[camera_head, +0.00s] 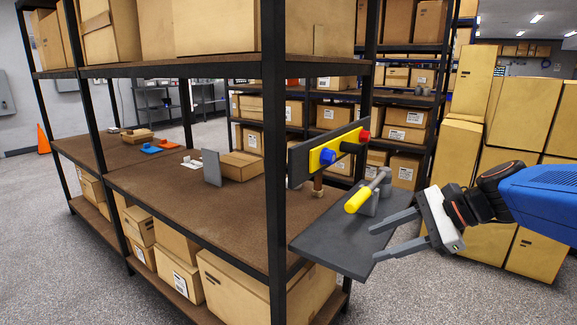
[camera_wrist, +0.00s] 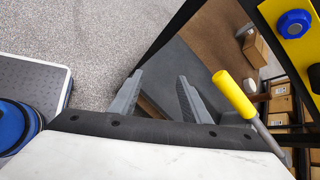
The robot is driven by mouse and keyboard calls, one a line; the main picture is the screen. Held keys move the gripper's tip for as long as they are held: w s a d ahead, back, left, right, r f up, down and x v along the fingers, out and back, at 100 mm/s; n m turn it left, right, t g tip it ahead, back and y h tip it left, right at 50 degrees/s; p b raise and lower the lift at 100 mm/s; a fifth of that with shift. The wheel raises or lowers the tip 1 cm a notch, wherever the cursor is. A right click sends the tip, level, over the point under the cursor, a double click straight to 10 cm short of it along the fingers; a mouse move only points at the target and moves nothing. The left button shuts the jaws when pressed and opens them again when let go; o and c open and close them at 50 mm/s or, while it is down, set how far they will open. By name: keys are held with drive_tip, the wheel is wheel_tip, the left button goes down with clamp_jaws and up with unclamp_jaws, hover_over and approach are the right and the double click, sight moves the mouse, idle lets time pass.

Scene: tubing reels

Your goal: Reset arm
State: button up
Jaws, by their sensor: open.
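My gripper (camera_head: 382,238) reaches in from the right in the head view, over the right edge of a dark grey platform. Its two grey fingers are spread apart with nothing between them. In the wrist view the open fingers (camera_wrist: 160,97) point toward the shelf edge.
An upright dark panel holds a yellow plate (camera_head: 322,157) with blue and red knobs behind the tool. A black shelf post (camera_head: 273,180) stands left of the platform (camera_head: 345,255). Stacked cardboard boxes (camera_head: 525,100) stand at the right. Open floor lies in front.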

drive_tip(key=s+d+f+n+h, duration=0.4)
drive_tip(key=s+f+n, duration=0.1)
drive_tip(key=s+n, duration=0.2)
drive_tip(key=s+d+f+n+h, duration=0.3)
drive_tip(key=s+f+n+h, duration=0.2)
drive_tip(key=s+n, duration=0.3)
drive_tip(key=shift+d+f+n+t+h, duration=0.35)
drive_tip(key=shift+f+n, duration=0.15)
drive_tip(key=shift+n, duration=0.5)
